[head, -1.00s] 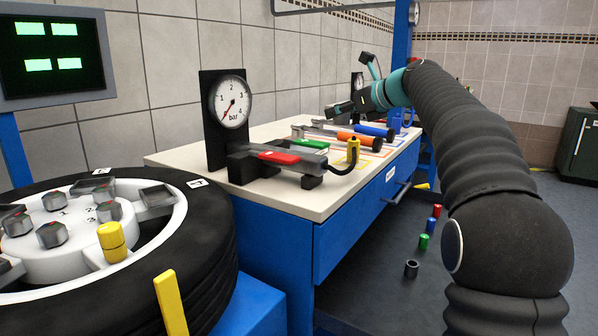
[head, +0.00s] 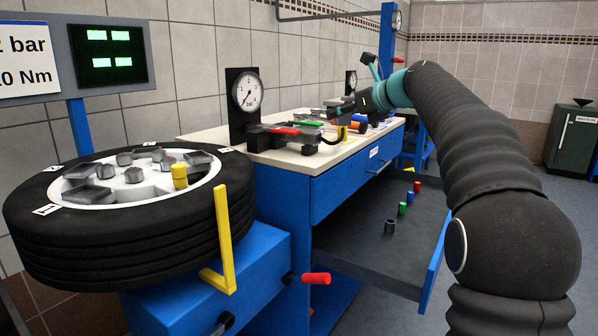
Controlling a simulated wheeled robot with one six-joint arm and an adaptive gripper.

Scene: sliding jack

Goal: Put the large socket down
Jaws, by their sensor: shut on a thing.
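My gripper (head: 347,106) is dark and small in the head view, at the end of my teal wrist above the bench. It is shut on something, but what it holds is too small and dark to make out. I cannot tell whether that is the large socket. In the open drawer (head: 352,242) stand a red socket (head: 417,186), a blue socket (head: 410,196), a green socket (head: 402,208) and a wider dark grey hollow piece (head: 390,226). A yellow socket-like cap (head: 180,176) sits on the wheel hub at the left.
A tyre (head: 120,255) lies on a blue stand (head: 262,258) with a yellow bracket (head: 222,232). Much of the drawer floor is bare. Open floor lies right.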

